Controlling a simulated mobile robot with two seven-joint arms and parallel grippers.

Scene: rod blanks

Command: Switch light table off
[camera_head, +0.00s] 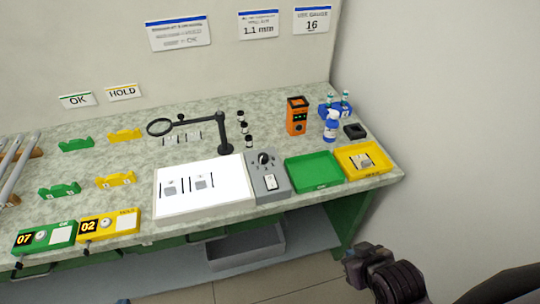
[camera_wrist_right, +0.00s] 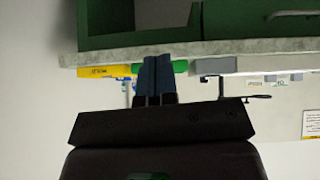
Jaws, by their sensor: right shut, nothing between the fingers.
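The light table (camera_head: 228,183) is a flat, bright white panel at the front middle of the bench, with small pieces and dark rods on it. At its right edge stands a grey control box (camera_head: 257,189) with a black round knob (camera_head: 264,158) and a white rocker switch (camera_head: 270,182). My right gripper (camera_head: 356,262) is in front of the bench, low at the right, apart from the box. In the wrist view its dark fingers (camera_wrist_right: 156,78) are together and empty, and the grey box (camera_wrist_right: 214,66) shows beyond them.
A green tray (camera_head: 314,184) and a yellow tray (camera_head: 378,172) stand right of the box. A magnifier on a stand (camera_head: 221,132) is behind the light table. A grey bin (camera_head: 246,258) sits below the bench. The floor in front is clear.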

